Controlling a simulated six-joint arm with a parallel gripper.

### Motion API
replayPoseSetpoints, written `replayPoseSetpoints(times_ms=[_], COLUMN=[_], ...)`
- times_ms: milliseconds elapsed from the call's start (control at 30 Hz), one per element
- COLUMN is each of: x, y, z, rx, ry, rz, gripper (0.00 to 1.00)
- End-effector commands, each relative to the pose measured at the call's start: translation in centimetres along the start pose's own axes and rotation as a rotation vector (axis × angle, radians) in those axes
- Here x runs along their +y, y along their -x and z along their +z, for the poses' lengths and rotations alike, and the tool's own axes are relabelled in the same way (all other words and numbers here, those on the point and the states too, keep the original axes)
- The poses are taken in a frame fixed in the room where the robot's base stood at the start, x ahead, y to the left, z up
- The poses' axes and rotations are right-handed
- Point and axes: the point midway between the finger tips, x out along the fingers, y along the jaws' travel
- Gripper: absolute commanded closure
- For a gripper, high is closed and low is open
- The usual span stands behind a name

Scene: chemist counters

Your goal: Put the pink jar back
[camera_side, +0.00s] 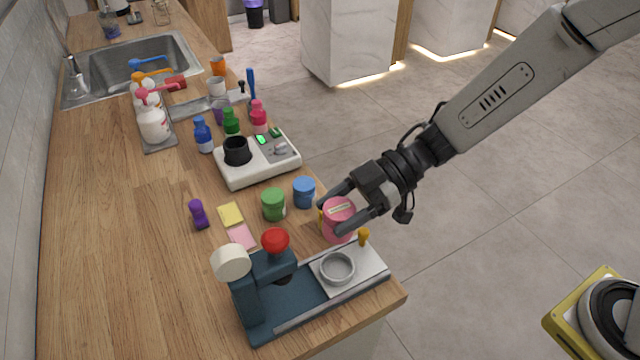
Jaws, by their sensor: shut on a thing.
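The pink jar (338,222) has a pale label on its top and is at the right edge of the wooden counter. My gripper (338,214) comes in from the right with one finger on each side of the jar and is shut on it. I cannot tell whether the jar's base touches the counter. A blue jar (304,192) and a green jar (273,205) stand just to its left, apart from it.
A press-like device (264,300) with a red knob and a metal dish (337,267) stands close in front. A white device with a black cup (237,152) is behind the jars. Sticky notes (241,236) lie left. The counter's left side (110,260) is clear.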

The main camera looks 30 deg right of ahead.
Motion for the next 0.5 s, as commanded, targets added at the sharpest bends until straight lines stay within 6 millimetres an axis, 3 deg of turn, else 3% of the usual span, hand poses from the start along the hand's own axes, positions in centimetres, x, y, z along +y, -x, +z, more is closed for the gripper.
replayPoseSetpoints(times_ms=[500], x=[-0.53], y=[-0.27], z=[0.14], rx=[0.0], ry=[0.013], rz=[-0.033], gripper=[1.0])
